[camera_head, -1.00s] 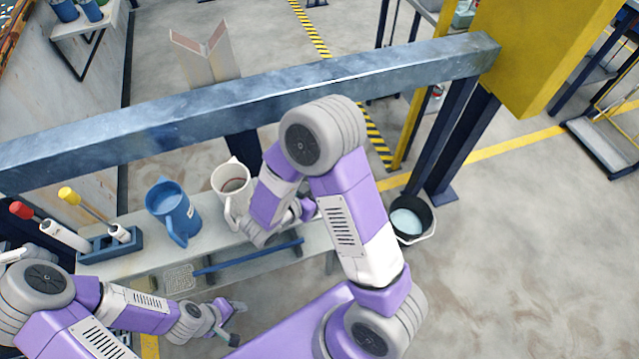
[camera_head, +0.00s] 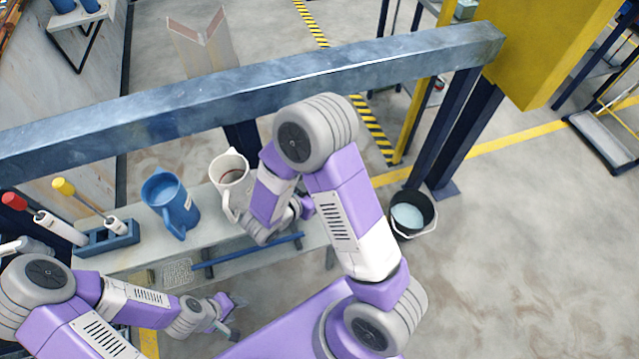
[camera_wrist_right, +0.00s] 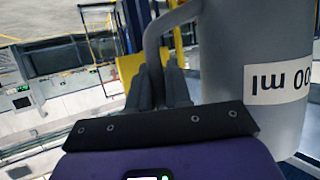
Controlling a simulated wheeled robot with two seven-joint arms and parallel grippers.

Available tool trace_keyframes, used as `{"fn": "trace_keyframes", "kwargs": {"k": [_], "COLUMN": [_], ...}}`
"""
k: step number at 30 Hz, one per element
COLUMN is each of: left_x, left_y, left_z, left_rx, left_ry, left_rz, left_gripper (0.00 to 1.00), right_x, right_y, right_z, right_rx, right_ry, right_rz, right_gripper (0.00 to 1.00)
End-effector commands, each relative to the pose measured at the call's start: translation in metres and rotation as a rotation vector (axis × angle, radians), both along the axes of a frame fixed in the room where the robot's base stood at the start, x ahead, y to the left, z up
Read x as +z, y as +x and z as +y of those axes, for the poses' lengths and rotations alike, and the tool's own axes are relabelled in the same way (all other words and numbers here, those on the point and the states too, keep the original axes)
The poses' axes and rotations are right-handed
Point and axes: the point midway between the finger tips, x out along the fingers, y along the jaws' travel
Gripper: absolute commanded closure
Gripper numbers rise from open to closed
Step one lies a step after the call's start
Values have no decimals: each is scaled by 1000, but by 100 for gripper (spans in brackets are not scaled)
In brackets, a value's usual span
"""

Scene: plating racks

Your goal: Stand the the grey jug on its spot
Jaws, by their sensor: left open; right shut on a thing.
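The grey jug (camera_wrist_right: 255,65) fills the right side of the right wrist view, with a white label whose writing appears upside down. My right gripper (camera_wrist_right: 162,88) is shut on its handle. My left gripper (camera_head: 236,317) is open and empty, low in front of the bench. A blue jug (camera_head: 168,205) and a white jug (camera_head: 229,172) stand upright on the bench (camera_head: 150,257). The jug's spot cannot be told from these views.
A blue holder (camera_head: 108,239) with red- and yellow-handled tools stands left of the blue jug. A thick metal beam (camera_head: 250,92) crosses above the bench. A black bucket (camera_head: 412,214) stands on the floor to the right. A blue bar (camera_head: 250,248) runs along the bench front.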

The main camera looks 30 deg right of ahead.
Motion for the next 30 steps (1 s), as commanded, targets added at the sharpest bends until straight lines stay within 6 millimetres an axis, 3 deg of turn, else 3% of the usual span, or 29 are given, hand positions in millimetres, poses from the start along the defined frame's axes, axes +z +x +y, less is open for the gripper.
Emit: {"fn": "trace_keyframes", "kwargs": {"k": [8, 9, 15, 24, 30], "left_x": [-4, -4, -3, -2, 7], "left_y": [0, 0, 0, 0, 0], "left_z": [0, 0, 0, 0, 0], "left_rx": [0, 0, 0, 0, 0], "left_ry": [0, 0, 0, 0, 0], "left_rz": [0, 0, 0, 0, 0], "left_gripper": [51, 51, 51, 51, 51], "right_x": [-6, -6, -6, -5, 7], "right_y": [0, 0, 0, 0, -7], "right_z": [0, 0, 0, 2, 26], "right_rx": [1, 1, 0, 1, 6], "right_ry": [-1, -1, 0, 0, -1], "right_rz": [-1, -1, 0, 1, -1], "right_gripper": [100, 80, 52, 52, 52]}}
